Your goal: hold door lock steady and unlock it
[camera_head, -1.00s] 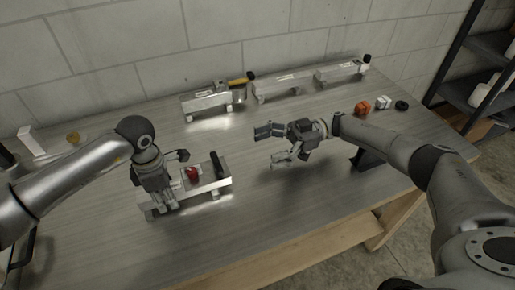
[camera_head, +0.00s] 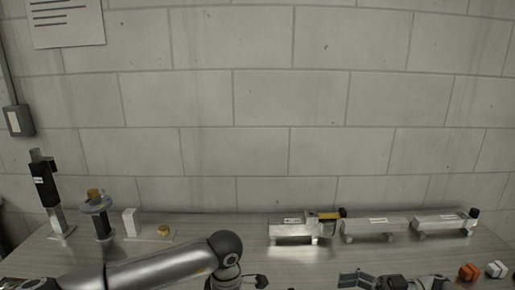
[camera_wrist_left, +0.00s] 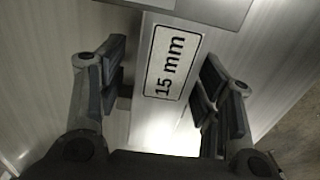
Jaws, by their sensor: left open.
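In the left wrist view, an aluminium bar (camera_wrist_left: 150,125) with a white "15 mm" label (camera_wrist_left: 170,62) lies between the fingers of my left gripper (camera_wrist_left: 162,58). The fingers are open, one on each side of the bar; whether either touches it I cannot tell. No lock part can be made out there. In the head view, my left gripper (camera_head: 238,282) is cut off at the bottom edge, and the piece beneath it is out of frame. My right gripper (camera_head: 357,280) shows only partly at the bottom, right of centre; its other finger is hidden.
At the back of the table (camera_head: 200,248) stand several aluminium units: one with a yellow-and-black handle (camera_head: 292,229), a middle one (camera_head: 373,226) and one with a black knob (camera_head: 441,222). Black and white fixtures stand at left. Orange (camera_head: 469,271) and white (camera_head: 496,269) pieces lie at right.

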